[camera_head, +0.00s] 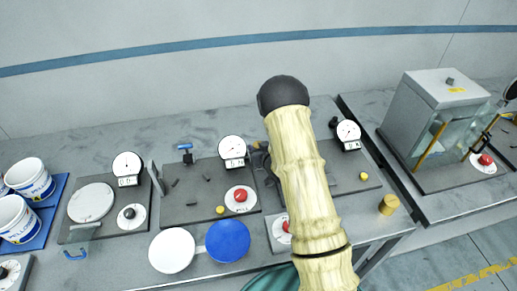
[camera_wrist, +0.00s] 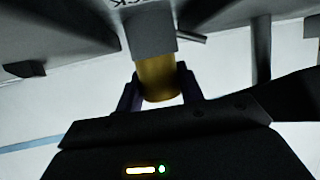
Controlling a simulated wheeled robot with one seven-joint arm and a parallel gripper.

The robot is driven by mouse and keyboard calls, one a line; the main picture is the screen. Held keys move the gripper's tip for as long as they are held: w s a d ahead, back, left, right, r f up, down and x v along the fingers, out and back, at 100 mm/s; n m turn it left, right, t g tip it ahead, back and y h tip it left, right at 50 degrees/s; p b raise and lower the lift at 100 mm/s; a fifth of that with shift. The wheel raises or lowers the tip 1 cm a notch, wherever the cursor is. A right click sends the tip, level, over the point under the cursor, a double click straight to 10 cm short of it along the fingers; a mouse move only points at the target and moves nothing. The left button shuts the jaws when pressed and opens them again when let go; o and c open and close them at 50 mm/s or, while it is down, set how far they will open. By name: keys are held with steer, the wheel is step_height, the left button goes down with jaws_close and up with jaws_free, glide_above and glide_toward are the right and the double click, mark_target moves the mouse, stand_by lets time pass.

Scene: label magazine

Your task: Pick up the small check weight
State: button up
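A brass-coloured cylinder, which looks like the check weight (camera_wrist: 157,80), sits between the fingers of my gripper (camera_wrist: 160,84) in the wrist view. The fingers lie against its two sides with no clear gap. Its far end meets a grey block (camera_wrist: 150,33) with partly cut-off lettering; I cannot tell whether they touch. In the head view my gripper is not seen, as my arm blocks the middle. A brass cylinder (camera_head: 389,205) shows near the bench's right front corner there; I cannot tell whether it is the same one.
Dial scales (camera_head: 232,150) stand along the bench. A white disc (camera_head: 172,250) and a blue disc (camera_head: 228,240) lie at the front. White tubs (camera_head: 30,178) are at the left. A glass-sided case (camera_head: 440,115) stands at the right. A gap separates the two benches.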

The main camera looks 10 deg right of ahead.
jaws_close()
steer(key=shift+r, duration=0.1)
steer(key=shift+w+r, duration=0.1)
steer(key=shift+r, duration=0.4)
step_height(320, 180, up, 17)
steer(key=b, duration=0.2)
stand_by(0.3)
